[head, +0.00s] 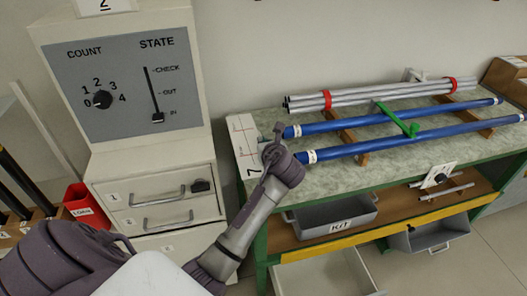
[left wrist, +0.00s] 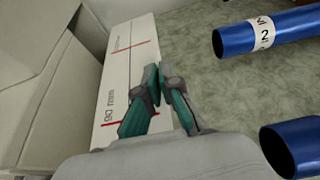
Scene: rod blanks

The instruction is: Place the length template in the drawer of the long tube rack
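A white board with red lines (head: 241,133) lies at the left end of the green-framed table. In the left wrist view this board (left wrist: 118,75) carries a "90 mm" marking; it may be the length template, but I cannot be sure. My left gripper (head: 277,131) is over the board's right edge. Its teal fingers (left wrist: 158,76) come together at the tips in the left wrist view, with nothing visible between them. I cannot tell whether they touch the board. A white drawer (head: 318,277) is pulled out low under the table; its rack is not clear. My right gripper is not in view.
Two blue tubes (head: 405,139) lie beside the gripper on wooden supports, with a green piece (head: 399,121) across them. Grey tubes (head: 375,95) lie behind. A grey KIT bin (head: 335,212) is on the shelf. A cabinet (head: 158,190) with shut drawers stands left.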

